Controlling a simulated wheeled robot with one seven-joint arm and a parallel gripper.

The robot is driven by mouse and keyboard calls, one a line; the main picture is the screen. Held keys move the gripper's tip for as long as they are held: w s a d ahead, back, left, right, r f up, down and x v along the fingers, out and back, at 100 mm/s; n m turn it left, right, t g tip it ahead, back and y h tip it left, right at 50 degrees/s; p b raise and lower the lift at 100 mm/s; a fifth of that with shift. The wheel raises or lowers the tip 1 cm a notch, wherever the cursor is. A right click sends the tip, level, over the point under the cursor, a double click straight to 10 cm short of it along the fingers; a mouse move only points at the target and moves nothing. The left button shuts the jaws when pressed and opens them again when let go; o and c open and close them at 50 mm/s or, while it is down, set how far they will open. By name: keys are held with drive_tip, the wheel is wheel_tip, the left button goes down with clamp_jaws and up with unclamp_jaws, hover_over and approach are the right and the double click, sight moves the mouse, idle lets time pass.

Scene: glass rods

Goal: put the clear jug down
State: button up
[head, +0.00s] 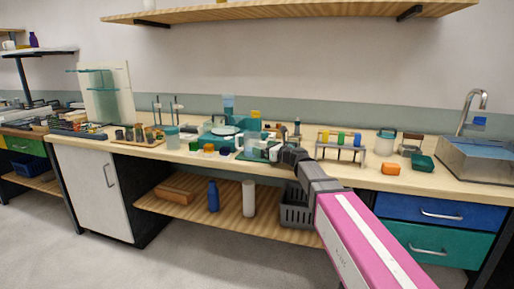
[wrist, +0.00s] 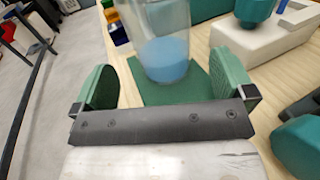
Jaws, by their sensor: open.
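The clear jug (wrist: 160,38) stands upright on a dark green mat (wrist: 201,92) in the wrist view, with blue liquid in its lower part. Its top is cut off by the frame. My gripper (wrist: 163,66) is open, with one green finger on each side of the jug and visible gaps between. In the head view my gripper (head: 268,152) is over the front of the bench, beside the clear jug (head: 252,144), which shows small there.
A white block with a teal piece (wrist: 275,35) stands right of the jug. Small coloured blocks (wrist: 115,30) lie at its left. A rack of coloured vials (head: 341,140) stands to the right on the bench (head: 440,184). A shelf (head: 300,13) hangs above.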

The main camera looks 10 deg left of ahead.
drive_tip(key=v, duration=0.6)
drive_tip(key=shift+s+d, duration=0.15)
drive_tip(key=shift+d, duration=0.15)
drive_tip(key=shift+s, duration=0.1)
